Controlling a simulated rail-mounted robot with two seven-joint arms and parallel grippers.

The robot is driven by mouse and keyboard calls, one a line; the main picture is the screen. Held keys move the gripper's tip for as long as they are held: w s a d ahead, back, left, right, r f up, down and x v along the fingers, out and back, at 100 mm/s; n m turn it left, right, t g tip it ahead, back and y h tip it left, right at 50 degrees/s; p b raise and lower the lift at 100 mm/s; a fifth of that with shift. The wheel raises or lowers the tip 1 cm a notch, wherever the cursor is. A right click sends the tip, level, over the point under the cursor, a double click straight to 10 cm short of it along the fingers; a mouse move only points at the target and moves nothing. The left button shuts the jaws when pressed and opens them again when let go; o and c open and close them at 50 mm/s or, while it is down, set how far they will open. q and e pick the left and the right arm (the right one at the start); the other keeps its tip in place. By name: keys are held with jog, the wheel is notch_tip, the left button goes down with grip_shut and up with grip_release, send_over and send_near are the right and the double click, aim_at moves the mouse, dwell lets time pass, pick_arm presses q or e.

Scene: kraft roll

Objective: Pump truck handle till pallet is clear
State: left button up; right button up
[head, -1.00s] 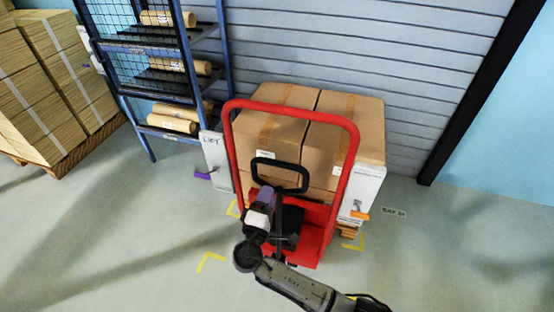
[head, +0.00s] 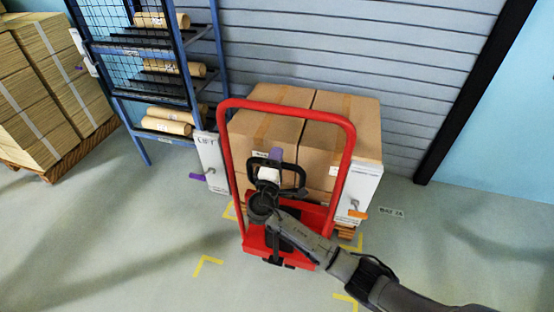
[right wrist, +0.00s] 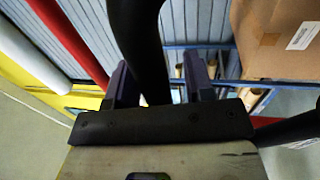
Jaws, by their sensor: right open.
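The red truck (head: 230,170) stands in front of the pallet with its tall hoop upright. Its black loop handle (head: 300,176) shows inside the hoop, partly covered by my right arm. My right gripper (head: 274,160) is at the handle's upper left part. In the right wrist view, my right gripper (right wrist: 160,82) has its two dark purple fingers apart, with a black bar of the handle (right wrist: 143,35) passing between them. The wooden pallet (head: 347,232) shows only at its right edge beneath large cartons (head: 352,115); its clearance from the floor is hidden. My left gripper is out of view.
A white LIFT panel (head: 209,155) with a purple lever stands left of the truck; a white panel (head: 360,188) with an orange lever stands right. A blue rack (head: 190,70) of kraft rolls and stacked board (head: 40,100) are at left. The front floor is clear.

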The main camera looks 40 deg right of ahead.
dwell(0.3)
grip_shut()
dwell(0.3)
